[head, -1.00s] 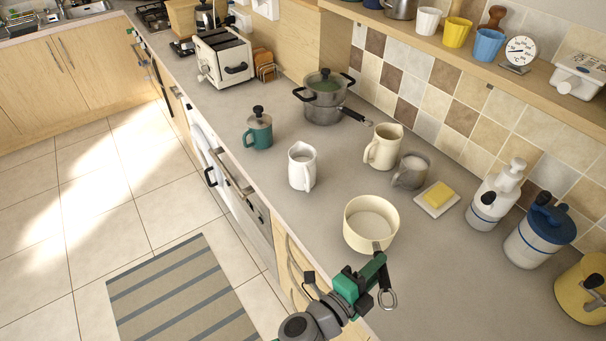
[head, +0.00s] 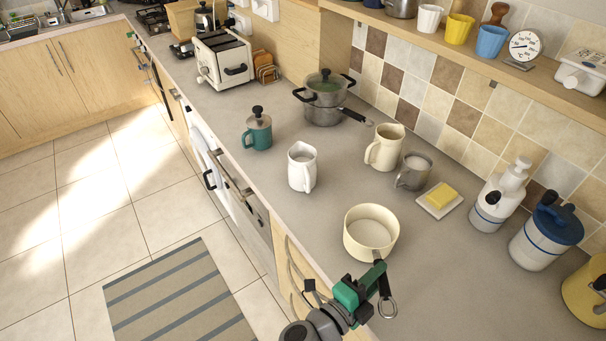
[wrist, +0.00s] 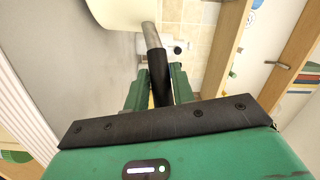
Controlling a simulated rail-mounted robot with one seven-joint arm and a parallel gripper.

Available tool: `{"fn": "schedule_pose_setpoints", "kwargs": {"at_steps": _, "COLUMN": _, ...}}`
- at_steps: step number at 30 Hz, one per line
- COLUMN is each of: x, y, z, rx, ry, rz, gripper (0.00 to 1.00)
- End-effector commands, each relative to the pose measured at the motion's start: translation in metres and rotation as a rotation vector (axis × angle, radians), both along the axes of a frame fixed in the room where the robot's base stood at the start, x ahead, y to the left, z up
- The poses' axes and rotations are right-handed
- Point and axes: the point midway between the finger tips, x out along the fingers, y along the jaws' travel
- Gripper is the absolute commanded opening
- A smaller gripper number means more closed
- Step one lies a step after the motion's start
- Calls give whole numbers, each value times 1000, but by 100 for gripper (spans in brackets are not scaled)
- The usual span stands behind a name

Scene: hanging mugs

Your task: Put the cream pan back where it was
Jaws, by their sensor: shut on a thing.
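The cream pan (head: 371,232) is at the front of the grey counter in the head view, upright and seemingly empty. Whether its base touches the counter I cannot tell. My gripper (head: 377,273) is shut on its dark handle, whose metal hanging loop shows past the jaws. In the wrist view the handle (wrist: 158,72) runs between the green fingers of my gripper (wrist: 157,90), and part of the cream pan (wrist: 118,12) shows at the top.
A grey mug (head: 413,172), a cream jug (head: 385,147), a white jug (head: 302,167) and a butter dish (head: 439,202) stand behind the pan. A steel pot (head: 324,98) is farther back. White bottles (head: 497,195) stand right. The counter (head: 450,285) right of the pan is clear.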

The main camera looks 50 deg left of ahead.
Motion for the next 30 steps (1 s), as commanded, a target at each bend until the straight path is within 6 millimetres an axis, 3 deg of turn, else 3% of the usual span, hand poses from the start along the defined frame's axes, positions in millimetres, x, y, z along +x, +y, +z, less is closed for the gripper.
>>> {"fn": "schedule_pose_setpoints", "kwargs": {"at_steps": 16, "x": 0, "y": 0, "z": -6, "rx": 2, "ry": -2, "rz": 0, "gripper": 0}}
{"fn": "schedule_pose_setpoints", "kwargs": {"at_steps": 17, "x": 0, "y": 0, "z": -6, "rx": 2, "ry": -2, "rz": 0, "gripper": 27}}
{"fn": "schedule_pose_setpoints", "kwargs": {"at_steps": 20, "x": 0, "y": 0, "z": -6, "rx": 1, "ry": -1, "rz": -1, "gripper": 46}}
{"fn": "schedule_pose_setpoints", "kwargs": {"at_steps": 21, "x": 0, "y": 0, "z": -6, "rx": 1, "ry": -1, "rz": -1, "gripper": 50}}
{"fn": "schedule_pose_setpoints", "kwargs": {"at_steps": 26, "x": 0, "y": 0, "z": -6, "rx": 1, "ry": -1, "rz": 0, "gripper": 50}}
{"fn": "schedule_pose_setpoints", "kwargs": {"at_steps": 30, "x": 0, "y": 0, "z": -7, "rx": 0, "ry": 1, "rz": 1, "gripper": 65}}
